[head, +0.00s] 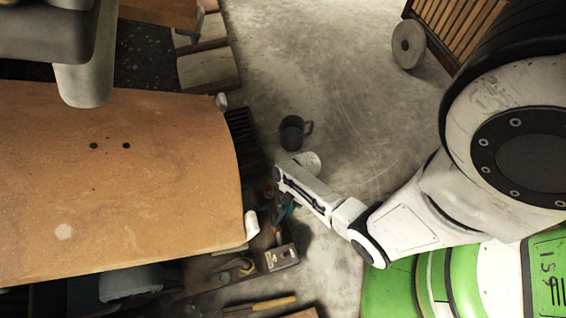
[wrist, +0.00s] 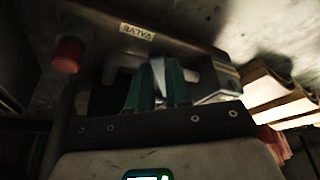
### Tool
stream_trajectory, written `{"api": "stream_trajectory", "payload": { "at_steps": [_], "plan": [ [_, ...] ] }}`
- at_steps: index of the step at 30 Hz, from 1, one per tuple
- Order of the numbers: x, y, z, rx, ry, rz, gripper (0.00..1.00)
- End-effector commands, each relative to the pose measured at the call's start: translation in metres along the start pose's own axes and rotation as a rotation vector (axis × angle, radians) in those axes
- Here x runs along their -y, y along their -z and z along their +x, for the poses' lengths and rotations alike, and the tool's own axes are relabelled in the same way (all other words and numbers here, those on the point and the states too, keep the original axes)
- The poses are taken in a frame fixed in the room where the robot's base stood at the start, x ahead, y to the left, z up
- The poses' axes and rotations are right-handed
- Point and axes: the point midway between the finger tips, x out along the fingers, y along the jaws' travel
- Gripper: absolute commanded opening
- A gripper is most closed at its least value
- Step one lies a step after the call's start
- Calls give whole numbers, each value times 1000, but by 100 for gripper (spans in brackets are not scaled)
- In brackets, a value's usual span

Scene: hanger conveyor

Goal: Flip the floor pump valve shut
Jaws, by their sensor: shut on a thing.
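In the wrist view the valve housing (wrist: 185,42) is a dark box with an upside-down "VALVE" label (wrist: 137,32). A pale grey lever (wrist: 158,68) shows at the green fingers of my gripper (wrist: 160,85), which are shut on it. Its far end and the contact are partly hidden by the fingers. A red knob (wrist: 67,55) is at the housing's left end, apart from the fingers. In the head view my gripper (head: 285,208) is low beside the orange-brown board, and the lever cannot be made out there.
A large orange-brown board (head: 110,185) fills the left of the head view. A dark mug (head: 292,133) stands on the floor above my wrist. A small metal box (head: 281,257) and tools lie below my gripper. A round disc (head: 408,45) leans by slatted wood. Centre floor is clear.

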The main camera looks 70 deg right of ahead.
Motion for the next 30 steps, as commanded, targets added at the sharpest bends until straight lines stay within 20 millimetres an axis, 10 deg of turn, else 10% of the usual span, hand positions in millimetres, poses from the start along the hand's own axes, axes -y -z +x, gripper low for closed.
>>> {"api": "stream_trajectory", "payload": {
  "at_steps": [30],
  "plan": [
    [43,13,5,2,-248,594,0]
  ]
}}
